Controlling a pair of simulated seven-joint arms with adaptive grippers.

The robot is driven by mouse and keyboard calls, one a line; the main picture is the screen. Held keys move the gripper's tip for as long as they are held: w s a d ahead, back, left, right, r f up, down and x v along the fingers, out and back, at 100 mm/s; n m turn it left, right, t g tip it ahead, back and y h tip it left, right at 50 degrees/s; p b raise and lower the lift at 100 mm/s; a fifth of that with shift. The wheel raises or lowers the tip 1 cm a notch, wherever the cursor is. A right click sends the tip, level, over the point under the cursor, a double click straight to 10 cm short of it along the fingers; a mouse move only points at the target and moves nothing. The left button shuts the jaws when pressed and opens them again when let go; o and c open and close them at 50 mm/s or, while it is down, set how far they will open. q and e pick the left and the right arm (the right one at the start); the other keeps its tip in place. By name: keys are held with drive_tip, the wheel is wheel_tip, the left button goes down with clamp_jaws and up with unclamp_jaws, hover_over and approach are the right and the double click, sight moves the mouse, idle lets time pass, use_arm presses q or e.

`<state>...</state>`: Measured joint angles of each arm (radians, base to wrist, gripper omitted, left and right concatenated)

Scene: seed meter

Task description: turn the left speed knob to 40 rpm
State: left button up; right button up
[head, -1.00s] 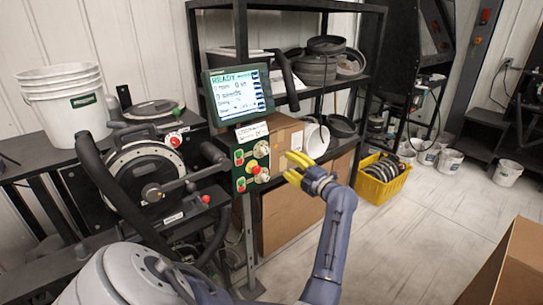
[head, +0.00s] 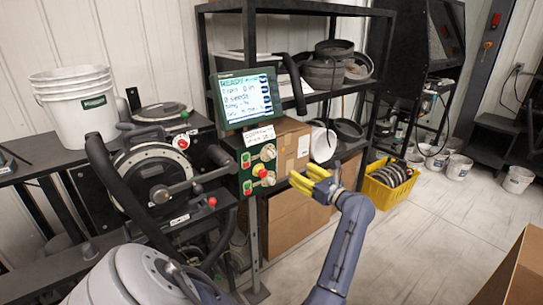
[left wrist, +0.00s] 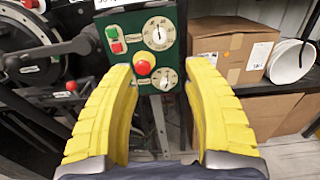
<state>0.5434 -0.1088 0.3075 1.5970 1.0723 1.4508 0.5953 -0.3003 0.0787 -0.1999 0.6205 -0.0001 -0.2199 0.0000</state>
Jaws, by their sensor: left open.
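The green control panel (head: 247,187) sits below the display. It carries two pale round dials with knobs, an upper one (head: 268,152) and a lower one (head: 267,178). Both also show in the left wrist view, the upper dial (left wrist: 159,33) and the lower dial (left wrist: 166,79). Their labels are too small to read, so I cannot tell which is the left speed knob. My left gripper (head: 303,175) has yellow fingers, open and empty, to the right of the panel and apart from it. In the left wrist view its fingers (left wrist: 158,68) frame the lower dial. My right gripper is not in view.
A red stop button (left wrist: 144,64) and green and red buttons share the panel. The lit display (head: 248,100) reads READY. A cardboard box (head: 290,146) stands on the shelf behind. A seed meter with a dark crank (head: 177,189) lies left. Open floor is to the right.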

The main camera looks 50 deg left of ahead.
sight(273, 156)
use_arm(q)
drive_tip(key=a, duration=1.7)
drive_tip(key=shift+w+a, duration=0.2)
drive_tip(key=shift+w, duration=0.2)
drive_tip(key=shift+c, duration=0.5)
clamp_jaws()
